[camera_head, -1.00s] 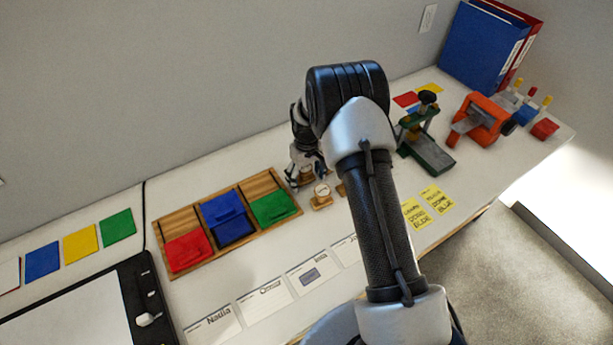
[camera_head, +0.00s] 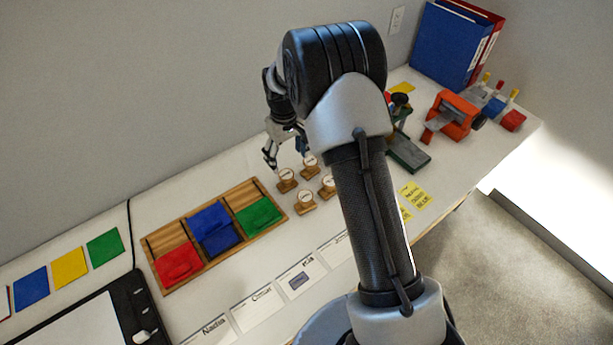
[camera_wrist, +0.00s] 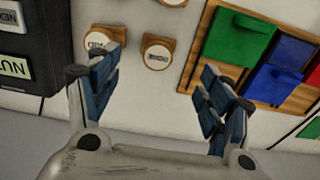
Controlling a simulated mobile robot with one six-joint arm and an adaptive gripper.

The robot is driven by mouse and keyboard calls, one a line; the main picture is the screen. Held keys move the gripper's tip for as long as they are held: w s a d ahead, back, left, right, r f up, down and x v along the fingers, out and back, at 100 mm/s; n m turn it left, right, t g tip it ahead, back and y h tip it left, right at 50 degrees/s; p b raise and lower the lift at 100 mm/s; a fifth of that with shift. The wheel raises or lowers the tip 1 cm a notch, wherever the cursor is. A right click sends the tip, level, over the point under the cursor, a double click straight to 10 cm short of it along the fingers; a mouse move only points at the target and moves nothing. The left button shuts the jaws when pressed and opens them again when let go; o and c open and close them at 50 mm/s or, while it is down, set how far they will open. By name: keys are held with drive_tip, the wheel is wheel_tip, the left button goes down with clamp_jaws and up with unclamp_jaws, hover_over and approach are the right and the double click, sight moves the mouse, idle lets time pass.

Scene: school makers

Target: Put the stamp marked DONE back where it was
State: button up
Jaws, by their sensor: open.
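Several round-topped stamps on wooden bases stand in a cluster on the white table, among them a back one (camera_head: 310,161), a left one (camera_head: 286,177), a front one (camera_head: 304,202) and a right one (camera_head: 327,184) beside my arm. Their lettering is too small to read, so I cannot tell which is marked DONE. My gripper (camera_head: 272,155) is open and empty, above and behind the left stamp. In the wrist view, its spread fingers (camera_wrist: 157,84) have one stamp (camera_wrist: 157,52) lying beyond the gap and another (camera_wrist: 100,40) by the left finger.
A wooden tray (camera_head: 153,243) with red, blue and green pads lies left of the stamps. Name cards (camera_head: 251,310) lie in front. A green press (camera_head: 408,152) and an orange tool (camera_head: 452,116) stand at right. A dark labelled object (camera_wrist: 35,70) is near the left finger.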

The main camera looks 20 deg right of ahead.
drive_tip(key=s+r+m+t, duration=0.1)
drive_tip(key=s+r, duration=0.7)
drive_tip(key=r, duration=0.3)
drive_tip(key=s+r+m+t, duration=0.1)
drive_tip(key=s+r, duration=0.6)
drive_tip(key=r, duration=0.5)
drive_tip(key=s+r+m+t, duration=0.1)
drive_tip(key=s+r+t, duration=0.1)
drive_tip(key=s, duration=1.8)
drive_tip(key=shift+t, duration=0.3)
drive_tip(key=shift+a, duration=0.1)
drive_tip(key=shift+c, duration=0.2)
